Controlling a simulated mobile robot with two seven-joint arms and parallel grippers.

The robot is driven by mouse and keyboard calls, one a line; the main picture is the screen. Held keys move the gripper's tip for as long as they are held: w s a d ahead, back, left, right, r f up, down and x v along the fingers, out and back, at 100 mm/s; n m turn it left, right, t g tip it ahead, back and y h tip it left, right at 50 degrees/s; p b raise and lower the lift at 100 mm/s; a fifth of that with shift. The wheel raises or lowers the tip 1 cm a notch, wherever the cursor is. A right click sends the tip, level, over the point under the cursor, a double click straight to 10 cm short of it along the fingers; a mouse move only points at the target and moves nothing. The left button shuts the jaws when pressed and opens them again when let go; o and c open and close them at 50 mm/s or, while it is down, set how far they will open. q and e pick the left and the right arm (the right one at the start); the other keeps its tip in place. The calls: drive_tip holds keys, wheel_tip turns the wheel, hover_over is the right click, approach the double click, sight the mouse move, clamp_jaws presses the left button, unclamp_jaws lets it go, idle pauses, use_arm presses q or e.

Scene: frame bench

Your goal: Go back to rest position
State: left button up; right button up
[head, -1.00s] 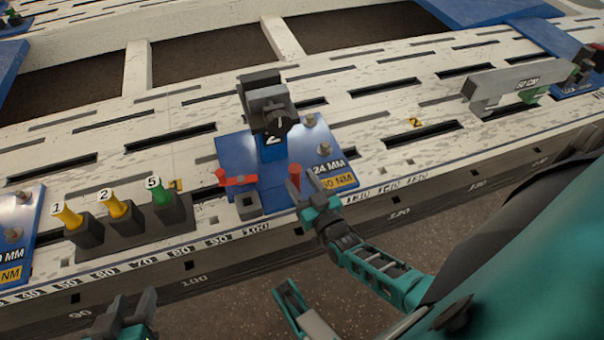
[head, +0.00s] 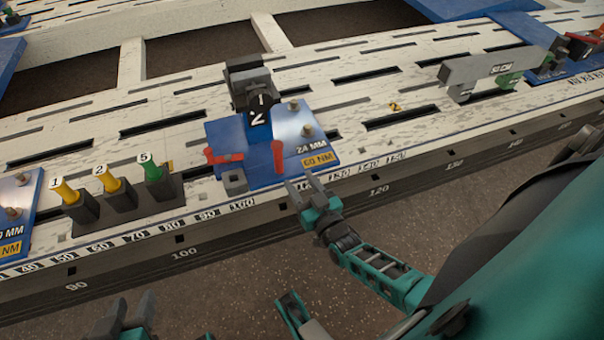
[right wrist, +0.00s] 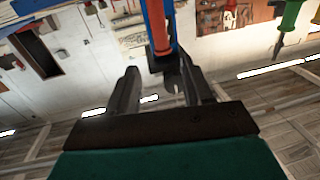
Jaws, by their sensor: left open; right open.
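My right gripper (head: 306,184) is open and empty at the front edge of the bench, just short of the blue plate marked 24 MM and 60 NM (head: 222,138). An upright red handle (head: 278,157) on that plate stands just beyond its fingertips, apart from them. In the right wrist view my right gripper (right wrist: 160,88) shows two spread fingers, with the red handle (right wrist: 157,28) beyond them.
A slotted pale bench (head: 370,155) fills the view. A dark holder (head: 120,214) carries yellow and green tools numbered 1, 2 and 5. A grey bracket (head: 495,68) stands at the right. The floor before the bench (head: 240,285) is clear.

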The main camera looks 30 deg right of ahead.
drive_tip(key=shift+w, duration=0.1)
idle(0.4)
drive_tip(key=s+a+r+n+g+y, duration=0.2)
drive_tip(key=s+a+g+y, duration=0.15)
drive_tip(key=a+g, duration=0.35)
drive_tip(key=s+d+r+g+h, duration=0.1)
drive_tip(key=s+r+g, duration=0.35)
drive_tip(key=s, duration=0.45)
drive_tip(key=s+r+g+h, duration=0.1)
drive_tip(key=s+r+g, duration=0.2)
drive_tip(key=s+r, duration=0.4)
drive_tip(key=w+a+f+n+t+y, duration=0.2)
drive_tip(key=w+a+f+t+y, duration=0.15)
drive_tip(key=w+a+t, duration=0.35)
use_arm(q)
drive_tip(key=s+a+r+y+p, duration=0.1)
drive_tip(key=s+a+r+p, duration=0.1)
drive_tip(key=r+p, duration=1.1)
drive_tip(key=a+p, duration=0.1)
drive_tip(key=p, duration=0.5)
drive_tip(key=shift+a, duration=0.4)
use_arm(e)
drive_tip(key=d+r+h, duration=0.1)
drive_tip(key=d+r, duration=0.3)
drive_tip(key=r, duration=0.8)
drive_tip(key=shift+s+d+r+m+h, duration=0.15)
drive_tip(key=shift+s+r+m+h, duration=0.15)
drive_tip(key=shift+s+h, duration=0.15)
